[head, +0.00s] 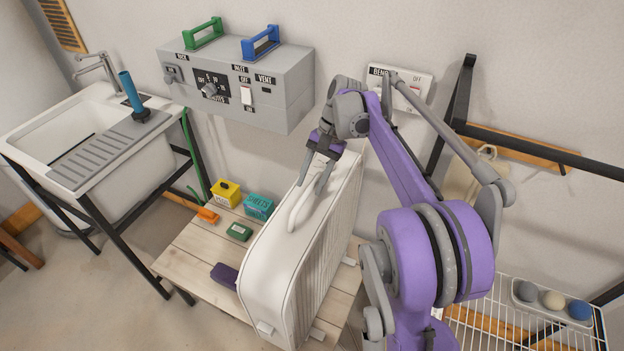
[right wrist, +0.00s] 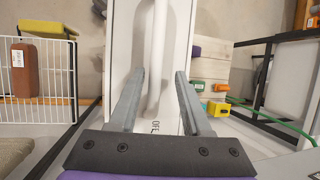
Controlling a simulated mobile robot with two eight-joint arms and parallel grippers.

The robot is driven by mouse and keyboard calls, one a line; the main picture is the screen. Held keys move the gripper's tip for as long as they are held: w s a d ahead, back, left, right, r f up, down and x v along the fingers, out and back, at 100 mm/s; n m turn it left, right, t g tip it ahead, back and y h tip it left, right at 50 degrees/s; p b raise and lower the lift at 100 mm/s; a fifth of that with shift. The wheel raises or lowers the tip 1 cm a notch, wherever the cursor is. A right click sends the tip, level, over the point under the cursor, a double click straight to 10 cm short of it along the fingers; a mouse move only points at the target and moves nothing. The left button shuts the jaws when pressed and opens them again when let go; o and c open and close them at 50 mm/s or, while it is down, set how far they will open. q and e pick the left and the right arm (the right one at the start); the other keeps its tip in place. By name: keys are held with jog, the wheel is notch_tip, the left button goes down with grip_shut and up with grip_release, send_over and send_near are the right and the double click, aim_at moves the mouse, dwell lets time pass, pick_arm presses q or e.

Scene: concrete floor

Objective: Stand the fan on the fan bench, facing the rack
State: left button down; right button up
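The fan (head: 258,270) is a tall white box with a handle on top and a ribbed face on its right side. It stands upright on the slatted wooden bench (head: 187,262), ribbed face towards the wire rack (head: 490,325) at the lower right. My right gripper (head: 314,180) is above the fan's top, at the handle (head: 300,212). In the right wrist view its fingers (right wrist: 160,76) are apart, one on each side of the handle (right wrist: 158,50), with gaps visible. My left gripper is not in view.
Yellow (head: 225,193) and teal (head: 258,206) boxes, an orange item (head: 206,215), a green item (head: 239,232) and a purple item (head: 224,275) lie on the bench left of the fan. A sink (head: 75,125) stands left; a grey control box (head: 240,85) hangs behind.

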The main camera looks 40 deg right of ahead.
jog(key=shift+r, duration=0.1)
jog(key=p+v, duration=0.1)
jog(key=v, duration=1.1)
